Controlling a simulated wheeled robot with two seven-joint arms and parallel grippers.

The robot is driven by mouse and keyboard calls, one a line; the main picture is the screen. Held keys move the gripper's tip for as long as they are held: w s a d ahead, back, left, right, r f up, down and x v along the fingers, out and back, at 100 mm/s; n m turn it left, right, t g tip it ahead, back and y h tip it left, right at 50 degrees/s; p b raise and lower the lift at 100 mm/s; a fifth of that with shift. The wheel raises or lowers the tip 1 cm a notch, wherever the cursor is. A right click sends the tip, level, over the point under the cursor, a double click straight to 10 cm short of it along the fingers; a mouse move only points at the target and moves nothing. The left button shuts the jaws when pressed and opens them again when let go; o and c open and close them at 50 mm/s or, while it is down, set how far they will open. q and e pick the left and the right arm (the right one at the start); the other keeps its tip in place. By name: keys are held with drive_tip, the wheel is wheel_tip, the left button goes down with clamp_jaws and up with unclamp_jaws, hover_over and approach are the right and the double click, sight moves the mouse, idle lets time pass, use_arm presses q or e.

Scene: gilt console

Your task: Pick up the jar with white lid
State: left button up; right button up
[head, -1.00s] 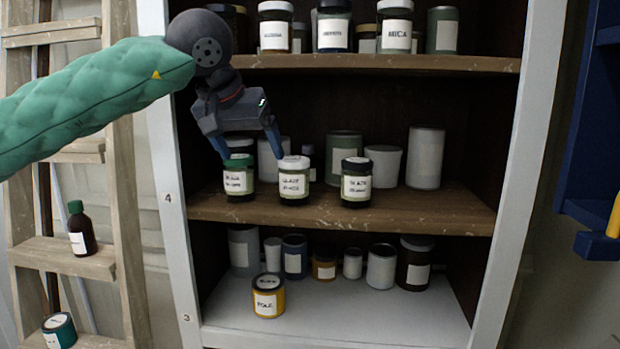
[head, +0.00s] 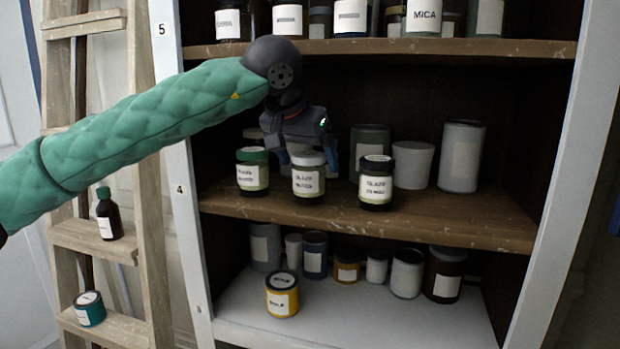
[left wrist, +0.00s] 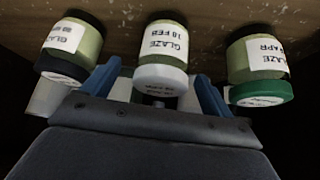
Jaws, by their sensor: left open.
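The jar with the white lid (head: 308,180) stands upright on the middle shelf, between a green-lidded jar (head: 252,172) and a black-lidded jar (head: 376,184). It holds something greenish and has a white label. My right gripper is not in view.
Neighbouring jars stand close on both sides. Behind are a grey canister (head: 461,158) and a white pot (head: 413,165). The shelf above (head: 450,47) holds more jars. The middle shelf (head: 470,222) is bare at front right. A wooden ladder (head: 150,215) stands at left.

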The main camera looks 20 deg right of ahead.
use_arm(q)
drive_tip(key=x, duration=0.3)
drive_tip(key=shift+w, duration=0.1)
drive_tip(key=shift+a, duration=0.1)
drive_tip(key=c, duration=1.3)
drive_tip(key=shift+r, duration=0.2)
